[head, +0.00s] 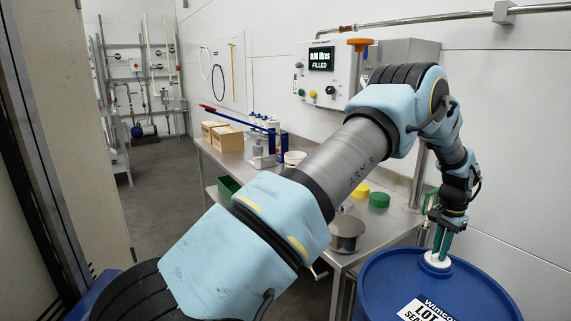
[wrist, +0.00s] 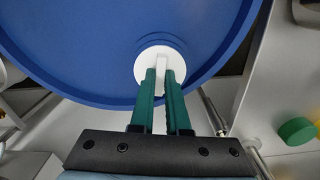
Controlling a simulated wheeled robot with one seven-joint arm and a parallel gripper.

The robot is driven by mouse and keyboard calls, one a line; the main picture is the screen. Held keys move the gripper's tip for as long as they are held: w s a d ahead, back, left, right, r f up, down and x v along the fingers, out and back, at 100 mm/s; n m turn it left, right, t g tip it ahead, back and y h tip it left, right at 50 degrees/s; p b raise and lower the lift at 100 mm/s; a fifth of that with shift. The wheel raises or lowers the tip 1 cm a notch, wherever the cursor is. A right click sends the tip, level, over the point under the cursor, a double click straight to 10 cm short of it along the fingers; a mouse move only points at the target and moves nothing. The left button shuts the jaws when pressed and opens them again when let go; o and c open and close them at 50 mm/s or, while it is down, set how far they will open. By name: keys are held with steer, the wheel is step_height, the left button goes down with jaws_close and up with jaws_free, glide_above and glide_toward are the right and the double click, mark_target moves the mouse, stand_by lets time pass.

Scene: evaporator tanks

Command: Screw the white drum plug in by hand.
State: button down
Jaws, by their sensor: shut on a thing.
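The white drum plug (head: 437,260) sits at the bung opening near the back edge of the top of the blue drum (head: 385,275). In the wrist view the plug (wrist: 152,56) is a round white disc with a raised white grip bar, lying against the blue drum top (wrist: 90,50). My gripper (head: 441,247) points down at the plug from above. Its two green fingers (wrist: 161,82) are shut on the plug's grip bar, one on each side. The threads are hidden, so I cannot tell how deep the plug sits.
A steel bench (head: 352,258) left of the drum carries a yellow cap (head: 359,190), a green cap (head: 379,200), a metal reel (head: 346,232) and cardboard boxes (head: 226,138). A control box (head: 322,75) reading "FILLED" hangs on the wall behind my arm. A label (head: 425,309) lies on the drum top.

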steer(key=shift+m, duration=1.8)
steer(key=shift+m+p, duration=0.4)
steer(key=shift+m, duration=1.3)
steer(key=m, duration=0.3)
steer(key=shift+p, duration=0.35)
steer(key=shift+m, duration=0.3)
steer(key=m, duration=0.3)
steer(key=shift+p, duration=0.3)
